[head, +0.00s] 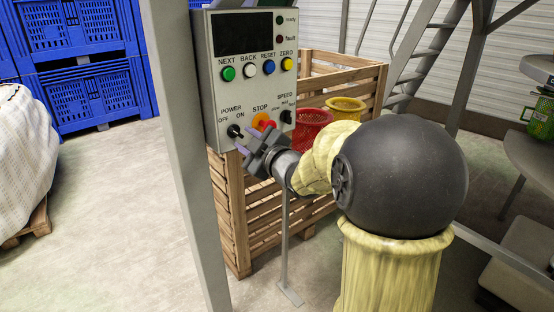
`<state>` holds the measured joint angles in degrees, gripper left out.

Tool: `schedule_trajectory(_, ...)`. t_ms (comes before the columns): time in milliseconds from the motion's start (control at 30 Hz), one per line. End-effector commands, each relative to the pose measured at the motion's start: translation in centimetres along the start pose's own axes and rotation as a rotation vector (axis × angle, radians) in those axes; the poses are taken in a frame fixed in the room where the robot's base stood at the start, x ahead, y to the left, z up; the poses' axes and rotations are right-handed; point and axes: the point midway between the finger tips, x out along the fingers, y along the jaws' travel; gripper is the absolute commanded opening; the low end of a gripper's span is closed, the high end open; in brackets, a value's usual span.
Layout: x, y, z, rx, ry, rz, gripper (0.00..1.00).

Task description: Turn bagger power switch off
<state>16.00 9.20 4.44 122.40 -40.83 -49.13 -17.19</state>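The control panel (240,80) is a grey box in the upper middle of the head view. Its black power switch (235,131) sits at the lower left of the panel, under the POWER label with OFF on the left and ON on the right. Which way the switch points is too small to tell. My gripper (251,139) is just right of and below the switch, in front of the panel. Its two purple-padded fingers are apart with nothing seen between them. Contact with the switch cannot be told. The gripper partly covers the area below the red stop button (263,121).
The black speed knob (287,117) is right of the stop button. Coloured buttons and a dark display (241,33) are above. A grey post (183,150) stands left of the panel. A slatted wooden crate (238,215) with red and yellow baskets stands behind.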

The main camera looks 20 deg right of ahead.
Motion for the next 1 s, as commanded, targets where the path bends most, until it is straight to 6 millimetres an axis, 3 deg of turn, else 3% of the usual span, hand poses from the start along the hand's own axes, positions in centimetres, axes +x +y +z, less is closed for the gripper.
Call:
schedule_trajectory(600,-12.3,0.1,0.1,-0.001,-0.004,0.003,0.32)
schedule_trajectory(800,-14.1,0.0,0.1,-0.001,-0.003,0.000,0.32)
schedule_trajectory(1000,-14.2,0.0,0.1,0.000,-0.002,-0.001,0.32)
